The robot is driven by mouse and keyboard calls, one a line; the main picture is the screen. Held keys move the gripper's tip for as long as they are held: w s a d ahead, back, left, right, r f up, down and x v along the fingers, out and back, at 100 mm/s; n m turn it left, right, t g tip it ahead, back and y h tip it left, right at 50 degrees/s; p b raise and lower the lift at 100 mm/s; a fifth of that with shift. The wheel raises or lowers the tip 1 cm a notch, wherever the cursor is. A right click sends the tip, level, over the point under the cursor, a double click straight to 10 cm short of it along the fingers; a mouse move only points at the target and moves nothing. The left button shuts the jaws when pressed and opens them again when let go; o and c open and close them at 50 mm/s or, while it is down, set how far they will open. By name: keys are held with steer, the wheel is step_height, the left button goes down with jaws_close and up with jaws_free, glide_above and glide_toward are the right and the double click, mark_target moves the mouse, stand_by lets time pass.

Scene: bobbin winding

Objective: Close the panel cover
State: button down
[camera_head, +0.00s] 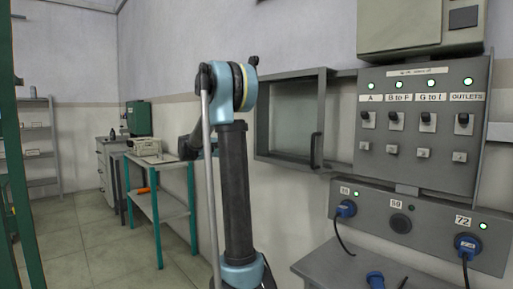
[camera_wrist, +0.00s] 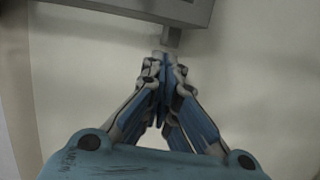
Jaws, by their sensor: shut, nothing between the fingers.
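The panel cover (camera_head: 262,118) is a grey frame with a clear window. It stands swung open to the left of the grey switch panel (camera_head: 420,158), leaving the switches uncovered. A dark handle (camera_head: 316,150) is on the cover's right edge. My gripper (camera_wrist: 164,62) is shut and empty in the wrist view. Its tips are just below a grey edge (camera_wrist: 180,8) with a short grey stub under it; I cannot tell whether they touch. In the head view my arm stands left of the cover and the fingers cannot be made out.
The panel has several green lamps and switches. Below it, a grey socket box (camera_head: 425,222) holds blue plugs with cables, above a grey ledge (camera_head: 335,268). A teal-legged table (camera_head: 158,195) stands behind my arm at left. The floor (camera_head: 85,240) at left is clear.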

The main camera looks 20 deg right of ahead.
steer(key=d+r+h, duration=0.1)
steer(key=d, duration=0.9)
steer(key=shift+w+d+r, duration=0.25)
steer(key=shift+w+d, duration=0.05)
steer(key=shift+w, duration=0.05)
stand_by(0.3)
